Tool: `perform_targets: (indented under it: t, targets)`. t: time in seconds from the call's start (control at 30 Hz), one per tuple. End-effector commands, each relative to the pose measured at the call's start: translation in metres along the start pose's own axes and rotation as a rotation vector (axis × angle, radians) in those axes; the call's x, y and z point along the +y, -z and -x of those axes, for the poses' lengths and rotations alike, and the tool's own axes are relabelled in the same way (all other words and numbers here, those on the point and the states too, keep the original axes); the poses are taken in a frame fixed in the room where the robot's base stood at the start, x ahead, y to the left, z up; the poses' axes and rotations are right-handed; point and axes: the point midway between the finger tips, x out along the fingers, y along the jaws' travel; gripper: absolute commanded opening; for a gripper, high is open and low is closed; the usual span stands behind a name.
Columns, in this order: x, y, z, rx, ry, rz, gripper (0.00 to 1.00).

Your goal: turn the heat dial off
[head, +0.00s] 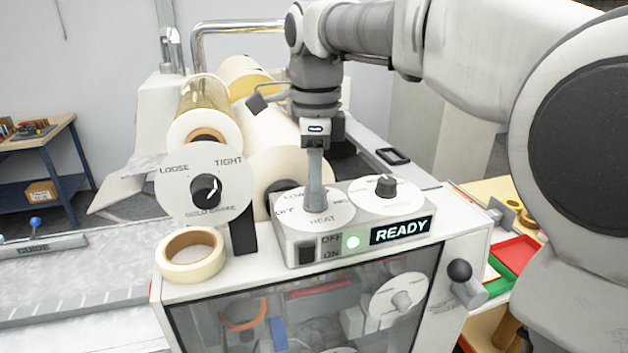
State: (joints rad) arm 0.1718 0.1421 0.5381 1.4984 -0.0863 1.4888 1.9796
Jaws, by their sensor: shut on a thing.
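The heat dial sits on a round white plate (330,221) marked HEAT, on top of the grey control box (300,241). My gripper (316,202) points straight down over this plate and is shut on the heat dial's knob. The fingers hide the knob, so I cannot tell where it points. The word OFF shows at the plate's left edge, and other lettering at its top is partly covered. A black rocker switch (307,251) marked OFF and ON is at the box's front left.
A second black dial (386,186) stands close to the right of my gripper. The loose-tight dial (205,190) stands upright at the left. A tape roll (190,256) lies in front of it. Film rolls (207,112) are behind. A red tray (515,254) is at the right.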

Motion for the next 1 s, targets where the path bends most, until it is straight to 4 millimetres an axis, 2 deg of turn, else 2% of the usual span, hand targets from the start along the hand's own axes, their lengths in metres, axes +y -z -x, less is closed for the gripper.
perform_targets:
  t: [0.37,1.0]
  targets:
    - [0.0,-0.0007,0.002,-0.005,0.0,0.157,0.0]
    - [-0.0005,0.0003,0.0019,-0.026,0.0,0.749,0.0]
